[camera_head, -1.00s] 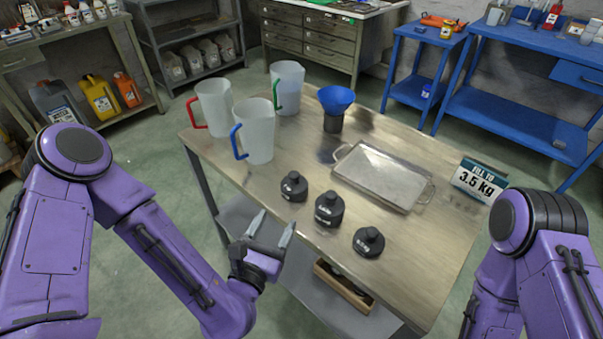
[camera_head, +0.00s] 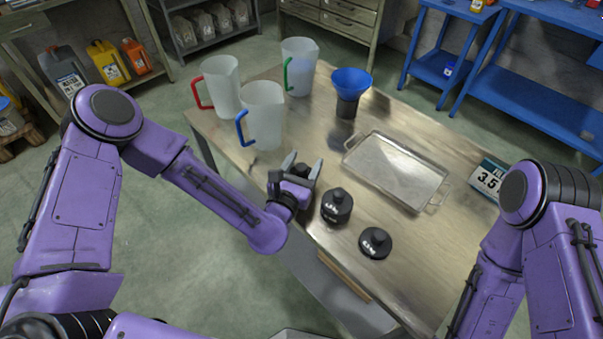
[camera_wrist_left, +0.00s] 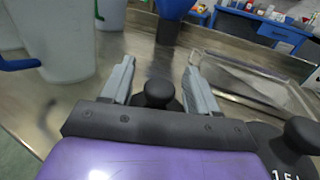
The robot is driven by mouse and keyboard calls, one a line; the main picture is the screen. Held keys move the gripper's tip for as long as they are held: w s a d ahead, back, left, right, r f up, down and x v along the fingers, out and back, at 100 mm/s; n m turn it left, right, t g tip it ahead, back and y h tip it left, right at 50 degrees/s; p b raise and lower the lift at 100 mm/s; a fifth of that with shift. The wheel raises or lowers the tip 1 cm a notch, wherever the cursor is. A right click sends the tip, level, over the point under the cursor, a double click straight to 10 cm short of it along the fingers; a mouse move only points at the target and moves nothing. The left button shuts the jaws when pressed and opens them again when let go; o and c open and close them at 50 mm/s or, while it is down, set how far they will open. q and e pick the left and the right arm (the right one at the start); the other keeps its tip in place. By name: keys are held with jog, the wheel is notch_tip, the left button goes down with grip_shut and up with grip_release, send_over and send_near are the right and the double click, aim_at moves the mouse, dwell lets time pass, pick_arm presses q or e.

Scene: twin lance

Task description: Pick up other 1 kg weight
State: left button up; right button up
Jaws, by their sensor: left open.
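My left gripper (camera_head: 304,164) is open, low over the near edge of the table, around the leftmost black weight (camera_head: 301,171). In the left wrist view, the knob of this black weight (camera_wrist_left: 158,94) stands between the two open fingers, with a visible gap on each side. The gripper hides most of its body and its label. A middle black weight (camera_head: 336,206) stands just to the right; the wrist view shows part of its label, like "1.5" (camera_wrist_left: 290,150). A third, flatter black weight (camera_head: 375,243) stands nearer the right. My right gripper is out of view.
A metal tray (camera_head: 436,202) with handles lies behind the weights, empty. A blue funnel (camera_head: 351,82) and jugs with red (camera_head: 222,88), blue (camera_head: 263,112) and green (camera_head: 299,68) handles stand at the back.

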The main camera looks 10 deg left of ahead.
pick_arm(q)
jog(key=shift+w, duration=0.3)
grip_shut()
dwell(1.2)
